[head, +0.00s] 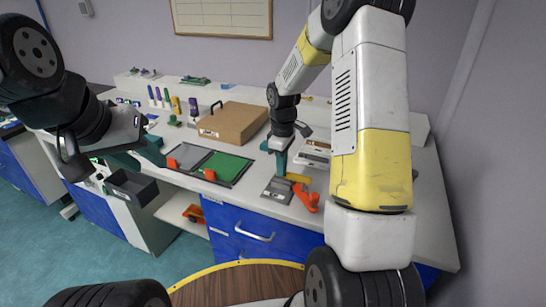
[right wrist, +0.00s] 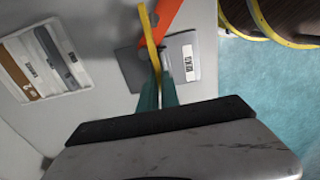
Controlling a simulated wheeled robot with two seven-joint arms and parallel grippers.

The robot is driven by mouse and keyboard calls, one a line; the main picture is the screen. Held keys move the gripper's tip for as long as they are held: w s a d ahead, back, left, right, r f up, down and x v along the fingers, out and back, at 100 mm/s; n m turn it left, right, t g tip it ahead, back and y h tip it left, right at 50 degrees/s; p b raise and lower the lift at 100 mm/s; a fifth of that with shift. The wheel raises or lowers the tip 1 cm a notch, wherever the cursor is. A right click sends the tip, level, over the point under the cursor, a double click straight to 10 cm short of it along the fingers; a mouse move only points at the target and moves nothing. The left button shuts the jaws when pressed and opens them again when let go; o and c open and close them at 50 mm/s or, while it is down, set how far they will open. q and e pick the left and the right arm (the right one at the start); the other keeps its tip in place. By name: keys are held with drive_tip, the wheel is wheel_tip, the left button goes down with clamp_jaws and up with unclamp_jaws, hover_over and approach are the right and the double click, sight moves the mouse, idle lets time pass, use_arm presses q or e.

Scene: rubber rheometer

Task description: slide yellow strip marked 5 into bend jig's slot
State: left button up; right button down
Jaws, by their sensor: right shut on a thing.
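The yellow strip (head: 298,178) is held by my right gripper (head: 280,172), which is shut on it. In the right wrist view the strip (right wrist: 150,38) shows nearly edge-on, its near end between the teal fingertips (right wrist: 158,90). The strip is over the grey bend jig (head: 276,191), beside its orange handle (head: 306,197). The jig (right wrist: 185,58) and orange part (right wrist: 166,22) also show in the right wrist view. The slot is hidden, and I cannot read the strip's mark or tell whether it touches the jig. My left gripper (head: 148,152) is over the bench's left front; its jaw opening is unclear.
A tray of strips (head: 316,152) lies behind the jig and also shows in the right wrist view (right wrist: 45,62). A green mat (head: 226,166) and grey mat (head: 187,156) lie to the left. A brown case (head: 234,121) stands behind. A dark bin (head: 133,187) is below my left gripper.

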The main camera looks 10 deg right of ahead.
drive_tip(key=shift+f, duration=0.65)
drive_tip(key=c, duration=1.5)
unclamp_jaws()
wheel_tip(320, 180, up, 8)
drive_tip(key=shift+f, duration=0.1)
